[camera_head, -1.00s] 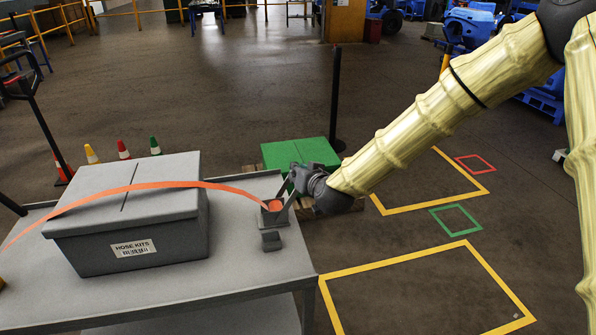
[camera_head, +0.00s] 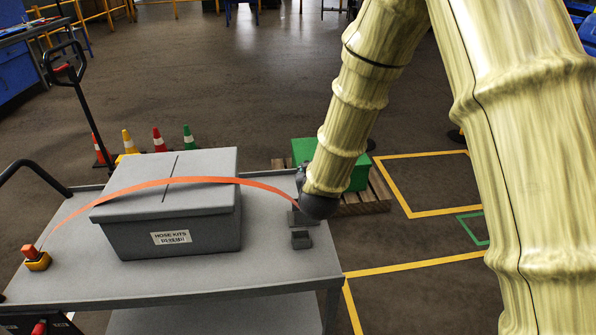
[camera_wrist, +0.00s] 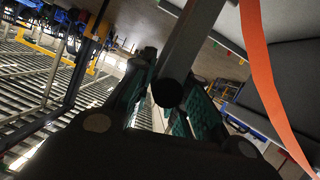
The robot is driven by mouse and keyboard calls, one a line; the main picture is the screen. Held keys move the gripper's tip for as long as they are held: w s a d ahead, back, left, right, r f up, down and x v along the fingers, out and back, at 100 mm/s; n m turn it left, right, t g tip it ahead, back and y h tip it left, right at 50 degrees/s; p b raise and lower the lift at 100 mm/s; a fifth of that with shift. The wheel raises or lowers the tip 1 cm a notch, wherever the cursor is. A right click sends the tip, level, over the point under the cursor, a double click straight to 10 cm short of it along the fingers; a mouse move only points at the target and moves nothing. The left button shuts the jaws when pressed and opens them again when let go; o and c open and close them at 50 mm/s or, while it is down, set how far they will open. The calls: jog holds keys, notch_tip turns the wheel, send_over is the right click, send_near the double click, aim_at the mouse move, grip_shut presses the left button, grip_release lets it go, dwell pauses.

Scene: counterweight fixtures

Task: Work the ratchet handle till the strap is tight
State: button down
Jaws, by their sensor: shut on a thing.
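The orange strap (camera_head: 180,181) runs in a bowed arc over the grey lidded box labelled "HOSE KITS" (camera_head: 130,228). My gripper (camera_head: 301,174) is at the ratchet, mostly hidden behind my wrist. In the wrist view its teal-padded fingers (camera_wrist: 172,84) are closed around the grey handle bar (camera_wrist: 193,42), whose round end faces the camera. The strap (camera_wrist: 262,75) passes to the right there. The ratchet's inside is hidden.
The grey cart top (camera_head: 255,275) has bare room in front of the box. A small grey block (camera_head: 301,239) sits just in front of the ratchet. Behind are a green box (camera_head: 358,178) on a pallet (camera_head: 375,195) and several cones (camera_head: 159,140).

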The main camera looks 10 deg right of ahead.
jog(key=shift+f, duration=0.15)
jog(key=c, duration=1.4)
grip_release()
jog(key=shift+o, duration=0.2)
jog(key=shift+a, duration=0.1)
jog(key=shift+s, duration=0.1)
jog(key=d+v, duration=0.1)
jog(key=v, duration=1)
jog(key=shift+s+a+r, duration=0.3)
jog(key=shift+s+a, duration=0.05)
jog(key=shift+a, duration=0.15)
